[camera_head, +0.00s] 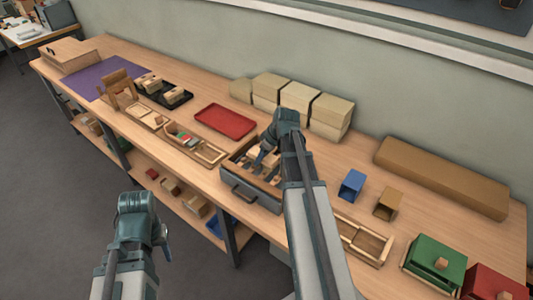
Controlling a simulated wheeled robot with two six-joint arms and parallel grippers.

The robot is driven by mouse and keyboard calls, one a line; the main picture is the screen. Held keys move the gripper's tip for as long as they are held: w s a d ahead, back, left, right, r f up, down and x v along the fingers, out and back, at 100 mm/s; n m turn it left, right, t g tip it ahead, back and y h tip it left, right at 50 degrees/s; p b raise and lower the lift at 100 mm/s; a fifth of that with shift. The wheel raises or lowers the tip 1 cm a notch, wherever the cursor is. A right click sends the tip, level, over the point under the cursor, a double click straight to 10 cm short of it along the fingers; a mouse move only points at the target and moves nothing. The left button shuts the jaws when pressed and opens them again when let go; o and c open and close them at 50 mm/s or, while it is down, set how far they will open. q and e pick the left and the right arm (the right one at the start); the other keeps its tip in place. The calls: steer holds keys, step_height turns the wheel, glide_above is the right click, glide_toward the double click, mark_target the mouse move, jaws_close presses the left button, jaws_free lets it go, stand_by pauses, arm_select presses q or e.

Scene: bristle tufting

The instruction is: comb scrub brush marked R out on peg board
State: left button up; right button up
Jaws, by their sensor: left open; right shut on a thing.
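My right gripper (256,166) reaches down into a grey open drawer-like box (250,195) at the middle of the bench. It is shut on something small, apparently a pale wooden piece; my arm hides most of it. Several pale pieces with dark parts lie in that box, too small to identify. My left gripper (165,240) is open and empty, in front of the bench and low over the floor. A black tray (178,101) at the left holds pale block-like pieces, possibly brushes. No R mark is readable, and I cannot tell which thing is the peg board.
A brown wooden stand (118,90) is by a purple mat (92,88). A red tray (225,122) lies left of the grey box. Stacked tan blocks (300,95) line the wall. Blue (351,183) and tan bins, then green (436,258) and red boxes, are at the right.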

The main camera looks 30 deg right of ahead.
steer(key=shift+s+a+f, duration=0.1)
steer(key=shift+s+a, duration=0.1)
steer(key=shift+a, duration=0.15)
steer(key=shift+w+d, duration=0.1)
steer(key=shift+d, duration=0.05)
steer(key=d, duration=0.1)
steer(key=w+d, duration=0.1)
steer(key=d, duration=0.1)
steer(key=shift+w+d, duration=0.3)
steer(key=shift+d, duration=0.05)
steer(key=d, duration=0.1)
steer(key=w+d, duration=0.1)
steer(key=d, duration=0.1)
steer(key=shift+w+d, duration=0.2)
steer(key=shift+d, duration=0.05)
steer(key=shift+s+a, duration=0.1)
